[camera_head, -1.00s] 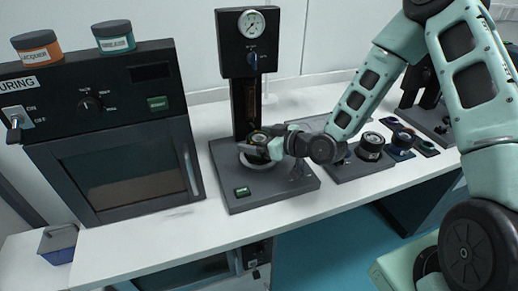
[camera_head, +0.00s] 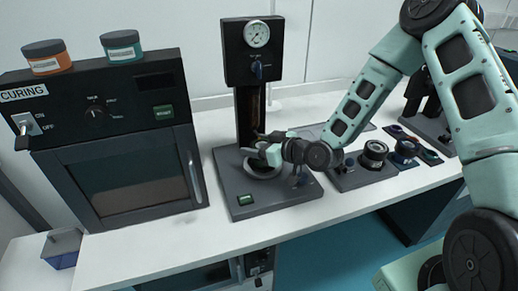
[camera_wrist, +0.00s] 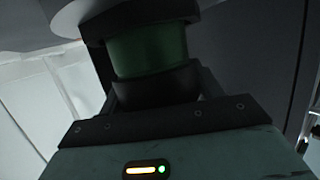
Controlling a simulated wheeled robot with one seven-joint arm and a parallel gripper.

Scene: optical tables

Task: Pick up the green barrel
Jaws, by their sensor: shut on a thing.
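The green barrel (camera_wrist: 150,52) fills the upper middle of the wrist view, a green band between black rings. My gripper (camera_head: 262,147) is shut on it, with its dark fingers on both sides of the barrel in the wrist view. In the head view my gripper is over the base of the black press (camera_head: 230,180), in front of the press column. The barrel cannot be made out clearly in the head view. A pale round seat (camera_head: 262,171) shows on the press base just below my gripper.
The curing oven (camera_head: 120,170) stands left, with a lacquer jar (camera_head: 47,58) and a teal-labelled jar (camera_head: 121,46) on top. Right of the press are dark round parts (camera_head: 374,154) and a blue-black part (camera_head: 405,151). The white bench front (camera_head: 150,250) is clear.

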